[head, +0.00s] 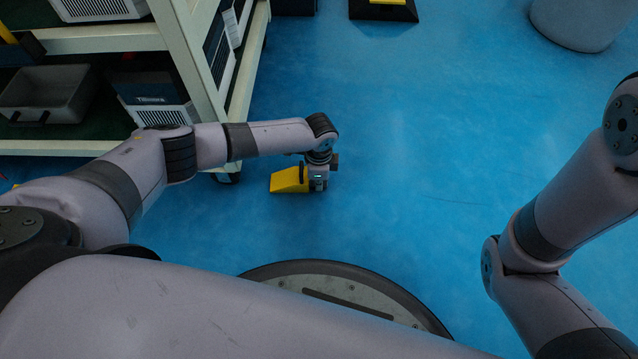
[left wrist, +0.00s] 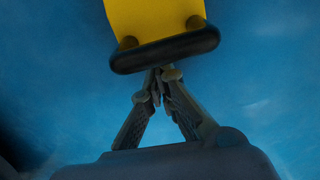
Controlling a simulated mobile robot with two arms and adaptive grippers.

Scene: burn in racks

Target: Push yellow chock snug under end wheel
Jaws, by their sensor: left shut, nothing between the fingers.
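The yellow chock (head: 289,181) lies on the blue floor in the head view, to the right of and nearer than the rack's end wheel (head: 227,177). A gap of floor shows between chock and wheel. My left gripper (head: 318,186) is low at the chock's right end. In the left wrist view the chock (left wrist: 155,18) shows at the top with a dark bar across its end. My left gripper (left wrist: 160,78) has its fingertips together, empty, close against that bar; whether they touch is unclear. My right gripper is out of view; only its arm shows at right.
The pale rack (head: 190,60) stands at upper left, holding a grey tray (head: 45,92) and equipment boxes. A grey round bin (head: 577,22) and a dark-based item with a yellow top (head: 384,12) stand at the back. The middle floor is clear.

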